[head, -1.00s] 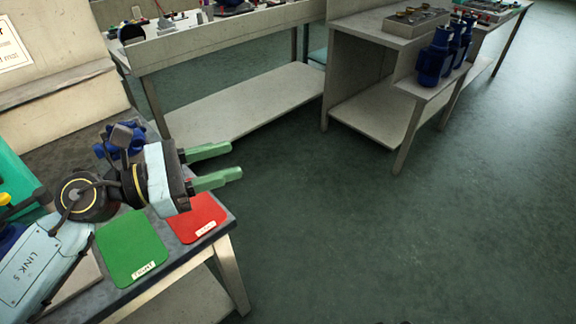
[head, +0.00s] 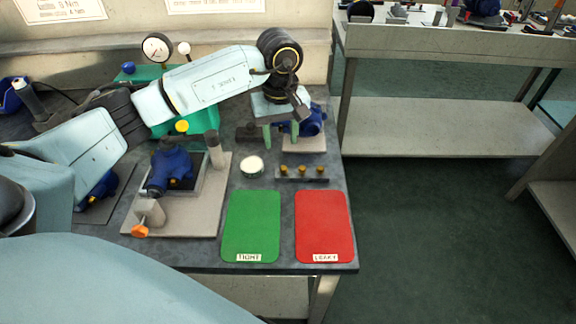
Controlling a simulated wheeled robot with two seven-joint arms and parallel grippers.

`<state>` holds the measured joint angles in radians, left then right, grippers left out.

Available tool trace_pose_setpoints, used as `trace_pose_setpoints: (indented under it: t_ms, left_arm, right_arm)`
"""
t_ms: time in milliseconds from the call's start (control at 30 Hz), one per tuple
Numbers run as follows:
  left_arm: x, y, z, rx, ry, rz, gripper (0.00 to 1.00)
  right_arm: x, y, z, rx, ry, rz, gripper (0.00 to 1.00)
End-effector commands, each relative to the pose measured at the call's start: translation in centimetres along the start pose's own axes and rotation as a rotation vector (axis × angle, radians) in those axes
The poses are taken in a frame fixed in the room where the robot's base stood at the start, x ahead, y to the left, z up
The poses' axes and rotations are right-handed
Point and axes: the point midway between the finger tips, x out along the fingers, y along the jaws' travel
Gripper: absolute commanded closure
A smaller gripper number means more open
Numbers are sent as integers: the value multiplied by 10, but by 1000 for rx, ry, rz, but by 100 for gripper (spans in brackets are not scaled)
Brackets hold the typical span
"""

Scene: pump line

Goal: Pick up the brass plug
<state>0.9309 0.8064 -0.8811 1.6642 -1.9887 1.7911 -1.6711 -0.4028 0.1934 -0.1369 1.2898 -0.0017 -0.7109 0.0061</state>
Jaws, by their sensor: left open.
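Several small brass plugs (head: 301,171) stand in a row on a dark narrow holder (head: 302,178) at the right of the bench. My left gripper (head: 281,137) hangs behind the row, its two green fingers apart and pointing down. It is beside a blue pump body (head: 315,122) on a light block (head: 304,145). I see nothing between the fingers. The gripper is apart from the plugs. My right gripper is not in view.
A green mat (head: 251,226) and a red mat (head: 324,226) lie in front of the plug holder. A round white-topped container (head: 252,166) is left of it. A fixture plate (head: 192,222) carries another blue pump body (head: 170,168). Green floor is clear at the right.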

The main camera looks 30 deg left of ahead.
Motion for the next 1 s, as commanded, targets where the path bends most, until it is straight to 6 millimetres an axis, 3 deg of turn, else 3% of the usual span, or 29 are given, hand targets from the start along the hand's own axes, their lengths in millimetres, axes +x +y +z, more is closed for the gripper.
trace_pose_setpoints:
  t_ms: [133,433,700,1000]
  left_arm:
    - [30,0,1,-1,-3,1,57]
    - [52,3,1,0,-3,3,57]
    - [89,7,-1,-1,-4,2,57]
    - [96,6,-2,-1,-1,3,57]
  right_arm:
    - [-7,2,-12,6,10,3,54]
    - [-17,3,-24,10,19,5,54]
    - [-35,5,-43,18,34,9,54]
    - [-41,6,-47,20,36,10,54]
